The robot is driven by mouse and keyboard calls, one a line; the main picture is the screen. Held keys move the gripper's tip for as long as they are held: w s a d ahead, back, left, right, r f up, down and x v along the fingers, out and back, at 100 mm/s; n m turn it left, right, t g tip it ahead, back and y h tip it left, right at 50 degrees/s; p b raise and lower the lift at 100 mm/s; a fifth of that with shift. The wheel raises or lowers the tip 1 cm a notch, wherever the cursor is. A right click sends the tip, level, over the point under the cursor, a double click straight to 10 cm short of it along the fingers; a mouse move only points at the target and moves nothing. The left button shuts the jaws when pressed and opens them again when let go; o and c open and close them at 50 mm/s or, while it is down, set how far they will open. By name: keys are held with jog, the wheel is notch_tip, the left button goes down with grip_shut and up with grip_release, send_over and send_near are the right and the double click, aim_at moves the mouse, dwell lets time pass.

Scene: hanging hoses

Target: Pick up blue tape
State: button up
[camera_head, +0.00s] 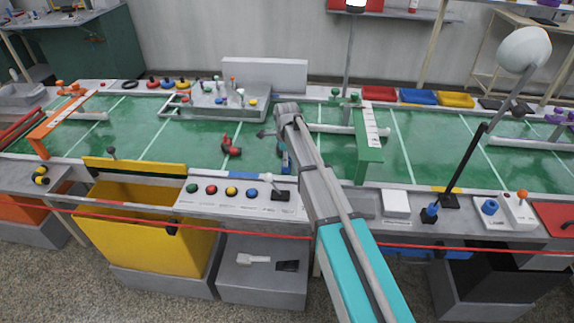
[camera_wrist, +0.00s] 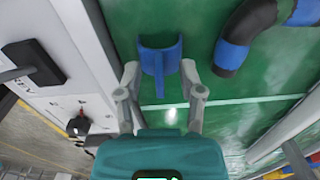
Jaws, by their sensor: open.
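A blue curved piece (camera_wrist: 160,58), shaped like an open half ring, lies on the green surface in the wrist view. It is the likeliest blue tape; a flat tab of it points toward my gripper. My gripper (camera_wrist: 160,82) is open, with a finger to either side of the piece's near end. Nothing is clamped, and I cannot tell whether the fingers touch it. In the head view my arm hides most of this spot; a bit of blue (camera_head: 284,158) shows beside the arm.
A dark bent hose with blue bands (camera_wrist: 240,38) lies to the right in the wrist view. A grey ledge with buttons (camera_head: 230,203) runs along the front. A red valve-like part (camera_head: 231,146) lies left of my arm, and a green bracket (camera_head: 368,160) stands right of it.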

dwell(0.4)
grip_shut()
jog(key=shift+r, duration=0.25)
notch_tip(320, 180, up, 2)
jog(key=p, duration=0.2)
jog(key=shift+p, duration=0.3)
jog(key=s+d+r+p, duration=0.1)
jog(key=s+r+p, duration=0.9)
jog(key=s, duration=0.4)
jog(key=shift+d+r, duration=0.15)
jog(key=shift+r, duration=0.15)
jog(key=c, duration=0.6)
grip_release()
grip_shut()
